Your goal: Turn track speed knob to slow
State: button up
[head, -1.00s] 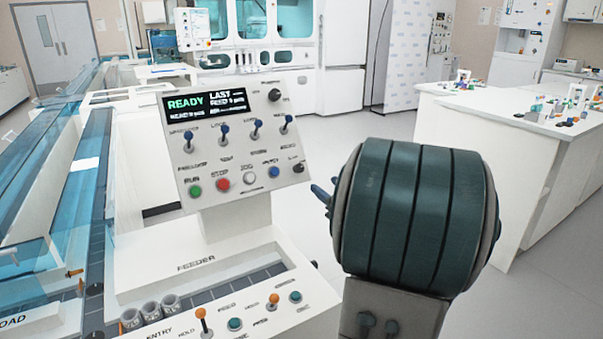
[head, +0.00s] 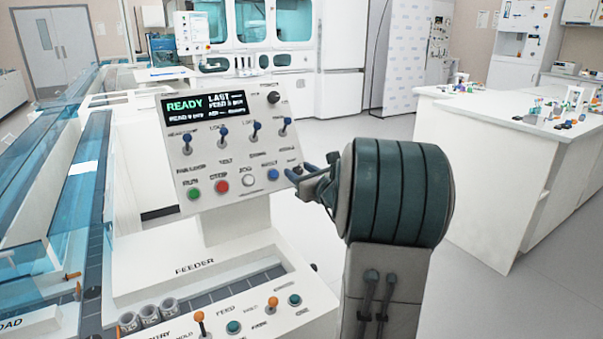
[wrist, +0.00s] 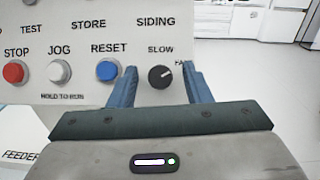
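The track speed knob (wrist: 160,77) is a small black round knob on the control panel, at the lower right of its face. SLOW is printed above it, and a label starting "FA" at its upper right is partly covered by a finger. The knob's white pointer mark faces up and right, towards that label. My gripper (wrist: 161,71) is open, with one blue finger on each side of the knob and visible gaps between. In the head view my gripper (head: 300,172) is at the panel's lower right edge and mostly hides the knob.
Beside the knob are the blue RESET button (wrist: 109,71), white JOG button (wrist: 60,72) and red STOP button (wrist: 14,72). A large black knob (head: 273,97) and several blue toggle switches sit higher on the panel. The feeder deck (head: 200,270) lies below.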

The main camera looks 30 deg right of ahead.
grip_shut()
jog(key=shift+n+y+b, duration=0.35)
jog(key=shift+n+y, duration=0.05)
jog(key=shift+n, duration=0.1)
jog(key=shift+d+f+n+y+b, duration=0.1)
jog(key=shift+n+y+b, duration=0.3)
jog(key=shift+n, duration=0.5)
jog(key=n+g+y+b, duration=0.1)
jog(key=n+y, duration=0.1)
jog(key=n, duration=0.2)
jog(key=shift+d, duration=0.1)
jog(key=n+g+y, duration=0.1)
jog(key=n, duration=0.3)
jog(key=n+g+y, duration=0.2)
jog(key=n, duration=0.2)
jog(key=shift+d+r+b, duration=0.1)
jog(key=shift+r+b, duration=0.1)
jog(key=shift+b, duration=0.1)
jog(key=shift+o, duration=0.7)
grip_release()
